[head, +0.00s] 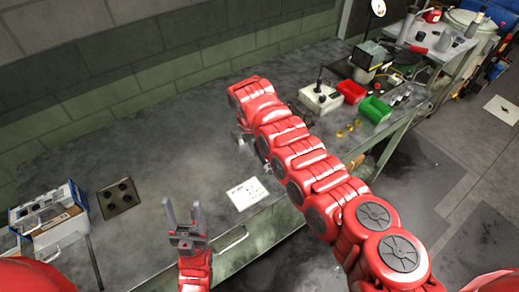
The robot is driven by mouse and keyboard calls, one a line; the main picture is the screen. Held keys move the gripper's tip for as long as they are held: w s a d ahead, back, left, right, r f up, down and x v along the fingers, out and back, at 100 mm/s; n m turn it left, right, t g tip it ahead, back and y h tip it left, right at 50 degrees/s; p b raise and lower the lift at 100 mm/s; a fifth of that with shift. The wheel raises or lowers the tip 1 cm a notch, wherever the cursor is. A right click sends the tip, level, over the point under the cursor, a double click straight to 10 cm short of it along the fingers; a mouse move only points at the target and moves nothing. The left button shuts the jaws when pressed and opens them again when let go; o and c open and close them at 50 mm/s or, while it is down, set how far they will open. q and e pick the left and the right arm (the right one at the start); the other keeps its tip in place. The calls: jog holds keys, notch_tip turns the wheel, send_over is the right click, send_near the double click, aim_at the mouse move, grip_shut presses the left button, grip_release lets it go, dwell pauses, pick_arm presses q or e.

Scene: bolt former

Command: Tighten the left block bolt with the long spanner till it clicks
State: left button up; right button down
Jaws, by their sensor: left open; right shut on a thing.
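My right arm reaches in from the lower right across the bench. Its gripper (243,143) is mostly hidden behind the red wrist, with only small grey parts showing low over the bench. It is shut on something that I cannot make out. My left gripper (185,218) is open and empty, its two grey fingers pointing up the picture near the bench's front edge. I cannot make out the long spanner, the block or its left bolt; my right arm covers part of the bench.
A dark plate with several round spots (119,197) and boxes (48,215) are at the left. A white sheet (247,193) lies near the front edge. A white box with a black lever (320,98), red bin (351,91) and green bin (375,109) stand at the right. The bench's left middle is clear.

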jog(key=shift+s+a+m+b, duration=0.15)
jog(key=shift+a+m+b, duration=0.15)
jog(key=shift+a+b, duration=0.15)
jog(key=shift+a, duration=0.15)
dwell(0.3)
jog(key=shift+s+a+b, duration=0.15)
jog(key=shift+a+b, duration=0.1)
jog(key=shift+b, duration=0.3)
jog(key=shift+d+r+p, duration=0.1)
jog(key=shift+d+p, duration=0.2)
jog(key=shift+p, duration=0.1)
jog(key=shift+w+d+n, duration=0.35)
jog(key=shift+n, duration=0.05)
jog(key=shift+d, duration=0.1)
